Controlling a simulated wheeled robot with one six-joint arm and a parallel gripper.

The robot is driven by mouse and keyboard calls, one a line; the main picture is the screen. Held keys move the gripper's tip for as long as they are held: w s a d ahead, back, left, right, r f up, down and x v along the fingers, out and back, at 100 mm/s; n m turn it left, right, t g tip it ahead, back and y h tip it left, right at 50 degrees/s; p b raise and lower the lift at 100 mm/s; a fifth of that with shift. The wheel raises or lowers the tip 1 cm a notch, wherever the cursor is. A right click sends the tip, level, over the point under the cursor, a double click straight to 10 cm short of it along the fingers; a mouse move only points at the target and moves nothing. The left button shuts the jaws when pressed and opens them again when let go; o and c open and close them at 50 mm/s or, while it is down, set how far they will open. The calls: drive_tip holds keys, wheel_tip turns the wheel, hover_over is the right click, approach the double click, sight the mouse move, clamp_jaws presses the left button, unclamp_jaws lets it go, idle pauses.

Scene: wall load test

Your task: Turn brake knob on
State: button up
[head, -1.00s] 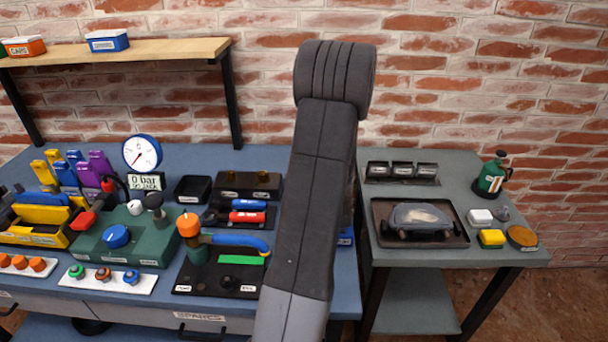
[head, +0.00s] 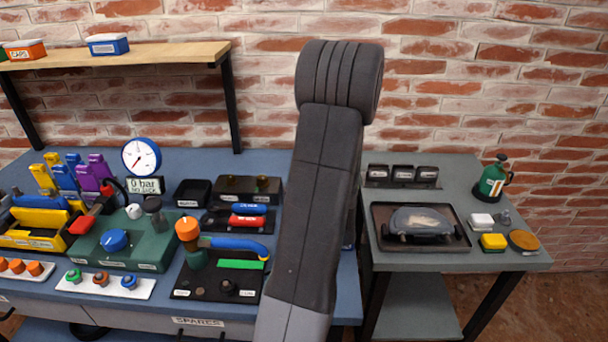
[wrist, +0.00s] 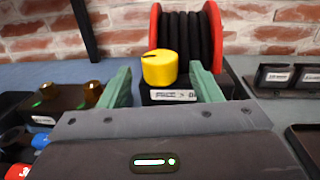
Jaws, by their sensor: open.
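A yellow round knob (wrist: 159,67) with a dark pointer mark on top shows in the wrist view. It sits on a black box whose white label (wrist: 172,96) reads "FREE >" and then is cut off by a finger. My gripper (wrist: 160,70) is open, with one green finger on the left of the knob and one on the right. Gaps show between the knob and both fingers, and the knob appears slightly beyond the fingertips. In the head view my arm hides the knob and my gripper.
A red reel (wrist: 219,42) wound with black hose stands behind the knob. A dark box with brass knobs (wrist: 93,90) is at left. In the head view, a blue bench with many fixtures lies left, and a grey table (head: 455,258) with a tray (head: 462,238) lies right.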

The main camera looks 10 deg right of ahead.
drive_tip(key=s+a+b, duration=0.1)
drive_tip(key=s, duration=0.9)
drive_tip(key=shift+b, duration=0.3)
